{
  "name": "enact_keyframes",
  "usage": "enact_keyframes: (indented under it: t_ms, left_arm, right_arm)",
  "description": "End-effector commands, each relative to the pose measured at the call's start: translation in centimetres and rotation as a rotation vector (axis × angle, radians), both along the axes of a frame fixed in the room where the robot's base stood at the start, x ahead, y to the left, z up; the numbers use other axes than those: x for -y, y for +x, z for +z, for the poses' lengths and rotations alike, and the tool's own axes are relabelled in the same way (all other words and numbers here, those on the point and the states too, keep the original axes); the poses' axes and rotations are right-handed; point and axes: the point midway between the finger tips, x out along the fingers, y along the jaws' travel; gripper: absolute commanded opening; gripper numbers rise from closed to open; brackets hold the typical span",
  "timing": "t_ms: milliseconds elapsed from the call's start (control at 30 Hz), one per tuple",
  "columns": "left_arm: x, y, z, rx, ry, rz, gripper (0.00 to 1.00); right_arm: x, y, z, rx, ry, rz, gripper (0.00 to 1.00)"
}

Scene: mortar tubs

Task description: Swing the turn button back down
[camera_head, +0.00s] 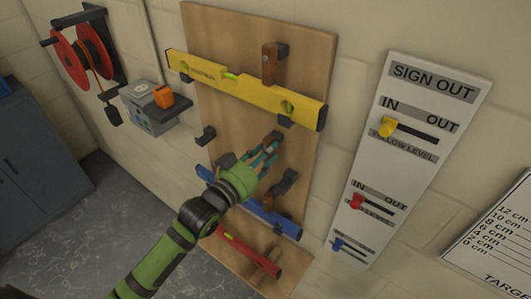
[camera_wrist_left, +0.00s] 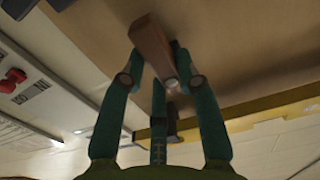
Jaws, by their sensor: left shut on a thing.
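My left gripper (camera_head: 268,150) reaches to the middle of the wooden board, between the yellow level (camera_head: 225,80) and the blue level (camera_head: 275,218). Its teal fingers are closed around a brown wooden turn button (camera_head: 277,136), mostly hidden by the fingers in the head view. In the left wrist view the turn button (camera_wrist_left: 150,43) is a brown block slanting between the fingertips (camera_wrist_left: 158,82). Another wooden turn button (camera_head: 269,64) stands upright at the yellow level, and a third (camera_head: 267,261) is by the red level (camera_head: 248,252). My right gripper is out of view.
The wooden board (camera_head: 225,30) has dark hooks, such as one at the left (camera_head: 206,136). A white sign-out panel (camera_head: 425,165) with coloured sliders hangs to the right. A grey box (camera_head: 146,108) and red reel (camera_head: 80,55) are at left.

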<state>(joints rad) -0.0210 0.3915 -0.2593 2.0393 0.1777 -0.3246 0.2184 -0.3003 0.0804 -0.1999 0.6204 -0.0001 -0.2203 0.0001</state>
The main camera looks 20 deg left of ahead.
Motion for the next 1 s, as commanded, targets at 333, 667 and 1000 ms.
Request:
enact_keyframes:
  t_ms: [333, 667, 1000]
  left_arm:
    - [0.0, 0.0, 0.1, 0.0, -0.002, -0.001, 0.57]
    - [-0.7, -2.1, -0.1, -0.003, 0.0, -0.001, 0.57]
    - [-3.0, -8.3, -0.1, -0.004, -0.001, -0.001, 0.57]
  right_arm:
    - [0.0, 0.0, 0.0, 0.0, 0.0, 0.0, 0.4]
    - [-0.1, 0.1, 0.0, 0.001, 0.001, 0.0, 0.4]
    - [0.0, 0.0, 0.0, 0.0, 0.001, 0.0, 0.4]
